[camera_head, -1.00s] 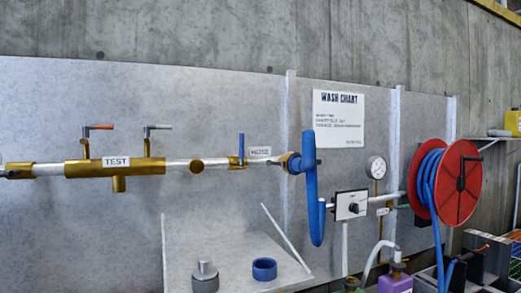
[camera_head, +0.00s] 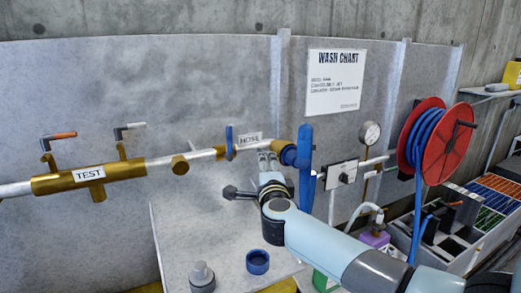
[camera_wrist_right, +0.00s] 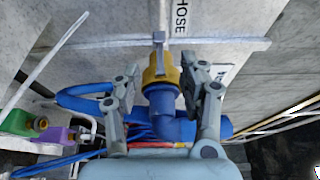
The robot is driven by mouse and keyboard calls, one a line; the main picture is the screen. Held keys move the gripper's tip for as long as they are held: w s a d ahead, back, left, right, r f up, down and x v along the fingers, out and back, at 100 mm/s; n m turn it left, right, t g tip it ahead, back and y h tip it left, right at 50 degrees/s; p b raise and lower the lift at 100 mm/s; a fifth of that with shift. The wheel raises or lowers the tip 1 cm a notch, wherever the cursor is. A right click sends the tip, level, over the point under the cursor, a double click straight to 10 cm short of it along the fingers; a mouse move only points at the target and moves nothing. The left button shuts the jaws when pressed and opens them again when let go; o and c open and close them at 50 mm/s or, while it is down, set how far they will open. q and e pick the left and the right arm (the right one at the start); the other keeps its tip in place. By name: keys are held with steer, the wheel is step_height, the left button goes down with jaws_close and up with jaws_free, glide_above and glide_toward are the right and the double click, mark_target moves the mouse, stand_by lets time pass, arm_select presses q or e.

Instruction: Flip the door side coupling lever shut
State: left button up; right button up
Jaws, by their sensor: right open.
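The hose coupling (camera_head: 286,152) is a brass collar with a blue hose end, at the right end of the grey pipe beside the HOSE label (camera_head: 249,139). In the right wrist view the brass collar (camera_wrist_right: 161,72) and blue elbow (camera_wrist_right: 168,118) lie between my fingers. I see no clear contact. My left gripper is not in view.
A blue valve handle (camera_head: 229,142) stands on the pipe to the left. A shelf below holds a blue ring (camera_head: 258,262) and a grey fitting (camera_head: 202,277). The blue hose loop (camera_head: 305,172) hangs close to my gripper; a red reel (camera_head: 447,145) is at right.

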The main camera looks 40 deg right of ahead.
steer(key=x, duration=0.8)
steer(key=shift+w+d, duration=0.25)
steer(key=shift+w, duration=0.1)
jaws_close()
